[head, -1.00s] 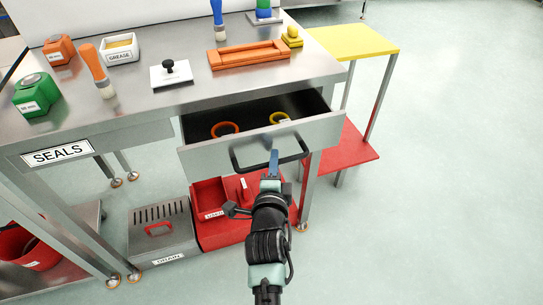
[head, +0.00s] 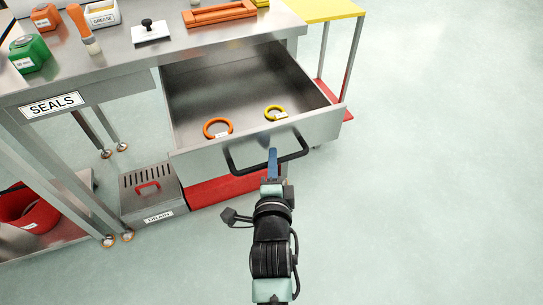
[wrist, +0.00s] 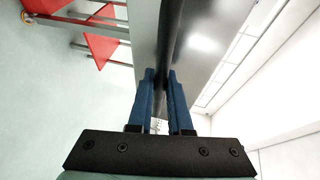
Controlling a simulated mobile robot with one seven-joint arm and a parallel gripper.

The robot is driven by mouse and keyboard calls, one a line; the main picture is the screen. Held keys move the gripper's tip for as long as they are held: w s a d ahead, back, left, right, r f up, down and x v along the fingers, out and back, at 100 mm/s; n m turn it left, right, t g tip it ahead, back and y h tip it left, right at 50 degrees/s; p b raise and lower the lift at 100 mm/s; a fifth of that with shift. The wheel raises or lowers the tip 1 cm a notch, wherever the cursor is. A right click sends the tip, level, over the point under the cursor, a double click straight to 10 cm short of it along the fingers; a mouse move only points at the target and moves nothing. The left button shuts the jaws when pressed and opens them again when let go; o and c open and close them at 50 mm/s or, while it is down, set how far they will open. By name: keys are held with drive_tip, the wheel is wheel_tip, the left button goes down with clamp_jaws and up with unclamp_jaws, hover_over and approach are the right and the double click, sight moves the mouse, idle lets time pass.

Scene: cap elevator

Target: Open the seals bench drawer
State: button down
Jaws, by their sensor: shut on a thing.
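The seals bench drawer (head: 240,100) is pulled well out from under the steel bench top. An orange ring (head: 217,127) and a yellow ring (head: 275,113) lie on its floor near the front. A black bar handle (head: 240,166) runs across the drawer front. In the wrist view, the blue fingers (wrist: 160,95) stand on either side of the dark handle bar (wrist: 170,40). The SEALS label (head: 52,105) is on the bench edge at left.
On the bench top are a green block (head: 30,53), an orange-handled brush (head: 82,28), a black-knobbed plate (head: 150,32) and an orange tray (head: 220,12). A grey DRAIN box (head: 150,190) stands below at left. The floor at right is clear.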

drive_tip(key=shift+s, duration=0.2)
drive_tip(key=c, duration=0.8)
unclamp_jaws()
drive_tip(key=shift+c, duration=0.2)
drive_tip(key=s+a+r+p, duration=0.1)
drive_tip(key=s+r, duration=0.1)
drive_tip(key=s, duration=1)
drive_tip(key=shift+s+r, duration=0.2)
drive_tip(key=shift+s, duration=0.15)
